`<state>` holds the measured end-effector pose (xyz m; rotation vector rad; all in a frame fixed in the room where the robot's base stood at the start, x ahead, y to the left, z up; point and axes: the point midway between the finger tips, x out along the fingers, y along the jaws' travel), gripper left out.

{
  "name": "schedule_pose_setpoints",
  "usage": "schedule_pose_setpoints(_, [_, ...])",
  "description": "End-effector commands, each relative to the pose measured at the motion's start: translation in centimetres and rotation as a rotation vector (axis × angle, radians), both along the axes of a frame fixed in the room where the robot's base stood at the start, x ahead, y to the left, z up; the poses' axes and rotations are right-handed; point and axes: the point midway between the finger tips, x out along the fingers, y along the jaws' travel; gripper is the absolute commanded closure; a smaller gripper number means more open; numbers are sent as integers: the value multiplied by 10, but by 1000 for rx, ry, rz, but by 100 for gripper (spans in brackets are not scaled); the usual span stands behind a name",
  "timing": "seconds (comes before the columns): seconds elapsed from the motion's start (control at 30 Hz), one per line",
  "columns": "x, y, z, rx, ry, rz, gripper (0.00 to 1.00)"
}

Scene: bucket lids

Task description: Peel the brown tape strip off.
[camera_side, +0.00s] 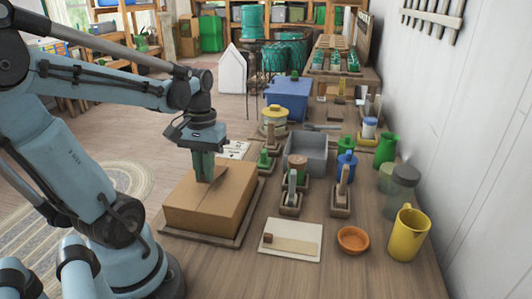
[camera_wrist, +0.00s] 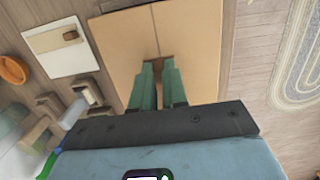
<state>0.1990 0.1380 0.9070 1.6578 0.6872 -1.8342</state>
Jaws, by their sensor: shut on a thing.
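A closed tan cardboard box (camera_side: 212,208) sits on a dark wooden tray at the left of the bench. It also fills the top middle of the wrist view (camera_wrist: 115,45). My gripper (camera_side: 204,180) points down at the box's top, over its middle seam. In the wrist view its green fingers (camera_wrist: 166,64) are close together at the seam. A small brown piece, seemingly the end of the brown tape strip (camera_wrist: 164,57), shows between the fingertips. My gripper is shut on it. The fingers hide part of the seam, so how much tape lies flat is unclear.
A white board (camera_side: 290,240) with a beige strip and brown block lies right of the box. An orange bowl (camera_side: 353,240) and yellow pitcher (camera_side: 408,233) stand further right. A grey bin (camera_side: 303,155) and several tools stand behind. The air above the box is clear apart from my arm.

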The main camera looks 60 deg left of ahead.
Motion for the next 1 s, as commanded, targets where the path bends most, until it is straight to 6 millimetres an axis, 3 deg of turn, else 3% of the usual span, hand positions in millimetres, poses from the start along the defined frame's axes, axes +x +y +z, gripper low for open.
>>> schedule_pose_setpoints(0.63, [3, 3, 41, 0, 0, 0, 100])
schedule_pose_setpoints(1.0, [3, 3, 45, 0, 0, 0, 100])
